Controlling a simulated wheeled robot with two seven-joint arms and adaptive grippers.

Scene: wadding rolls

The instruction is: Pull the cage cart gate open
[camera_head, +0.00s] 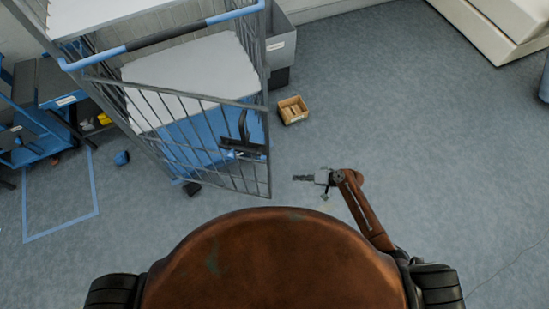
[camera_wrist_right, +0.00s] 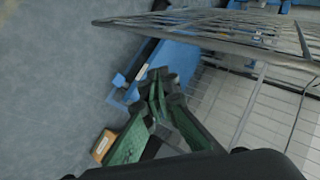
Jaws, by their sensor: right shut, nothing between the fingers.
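The cage cart (camera_head: 185,60) stands at the upper left, with blue rails and pale shelves. Its grey barred gate (camera_head: 200,143) faces me, and its right end stands out from the cart's blue base, so it looks partly open. A black latch handle (camera_head: 243,143) sits near the gate's right end. My right gripper (camera_head: 300,178) is shut and empty, to the right of the gate's free edge and apart from it. In the right wrist view its green fingers (camera_wrist_right: 155,88) are together, with gate bars (camera_wrist_right: 235,35) above right. My left gripper is not in view.
A small wooden box (camera_head: 293,110) lies on the floor right of the cart. A grey bin (camera_head: 283,45) stands behind it. Blue trolleys (camera_head: 35,130) stand at the far left. A pale cabinet (camera_head: 500,25) is at the upper right. The floor right of the gate is mostly clear.

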